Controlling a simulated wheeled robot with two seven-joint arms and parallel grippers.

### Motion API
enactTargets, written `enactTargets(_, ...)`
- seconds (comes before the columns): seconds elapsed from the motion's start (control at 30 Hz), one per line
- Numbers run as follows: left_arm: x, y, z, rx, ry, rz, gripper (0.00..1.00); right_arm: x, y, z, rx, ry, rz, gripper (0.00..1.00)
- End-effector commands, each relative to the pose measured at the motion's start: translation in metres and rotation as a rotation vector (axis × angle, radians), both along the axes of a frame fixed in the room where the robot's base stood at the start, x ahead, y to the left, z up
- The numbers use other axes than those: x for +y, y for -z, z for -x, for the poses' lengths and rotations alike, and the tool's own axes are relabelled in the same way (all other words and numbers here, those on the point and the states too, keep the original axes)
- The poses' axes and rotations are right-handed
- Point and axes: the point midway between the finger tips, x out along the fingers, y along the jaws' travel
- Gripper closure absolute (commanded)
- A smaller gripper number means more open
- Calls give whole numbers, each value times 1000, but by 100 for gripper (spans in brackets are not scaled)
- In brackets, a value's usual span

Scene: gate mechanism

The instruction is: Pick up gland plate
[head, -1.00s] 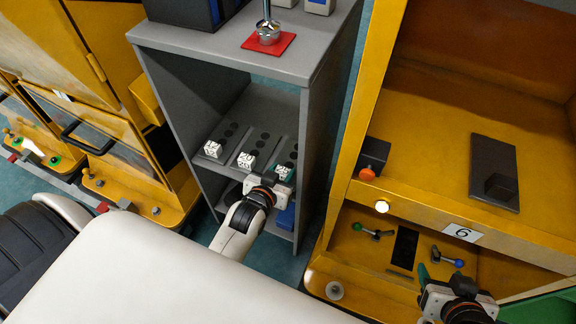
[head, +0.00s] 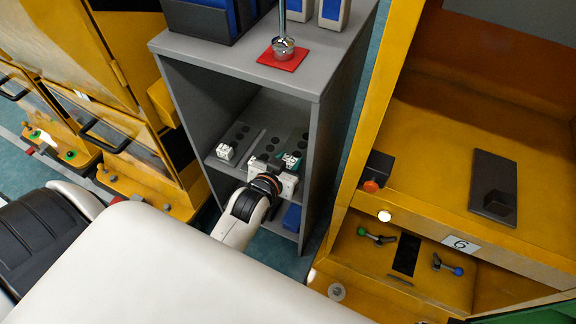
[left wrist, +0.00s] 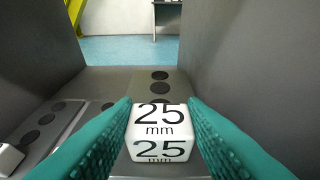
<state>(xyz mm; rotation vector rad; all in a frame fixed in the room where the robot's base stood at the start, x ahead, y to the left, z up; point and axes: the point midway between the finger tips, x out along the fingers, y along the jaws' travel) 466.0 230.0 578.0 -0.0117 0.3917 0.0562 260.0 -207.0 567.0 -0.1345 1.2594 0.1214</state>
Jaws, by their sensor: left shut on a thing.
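Three dark gland plates with round holes lie side by side on the inner shelf of the grey cabinet, each with a white printed block at its near end. My left gripper (head: 289,167) reaches into the cabinet at the rightmost plate (head: 299,141). In the left wrist view its teal fingers (left wrist: 160,125) are shut on the white block marked "25 mm" (left wrist: 160,132). That plate (left wrist: 160,85) stretches away behind the block. Whether it is lifted off the shelf I cannot tell. The left plate's block (head: 226,152) is clear; my gripper partly hides the middle one. My right gripper is not in view.
The grey cabinet (head: 170,90) has side walls close around my left gripper; the right wall (left wrist: 250,70) is near. A red pad (head: 282,55) with a metal part stands on top. A yellow housing (head: 425,190) marked 6, with levers, stands at right.

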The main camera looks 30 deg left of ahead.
Motion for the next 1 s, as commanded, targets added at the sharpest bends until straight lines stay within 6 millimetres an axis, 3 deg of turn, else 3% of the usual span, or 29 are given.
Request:
enactTargets(0.17,39,0,6,0,2,-10,98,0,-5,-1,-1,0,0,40)
enactTargets(0.4,110,0,17,1,2,-11,98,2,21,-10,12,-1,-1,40)
enactTargets(0.6,158,1,24,1,2,-8,98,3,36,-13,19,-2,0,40)
enactTargets(0.8,185,1,28,-1,1,-3,98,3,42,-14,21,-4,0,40)
enactTargets(1.0,194,1,30,-3,0,-1,98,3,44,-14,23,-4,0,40)
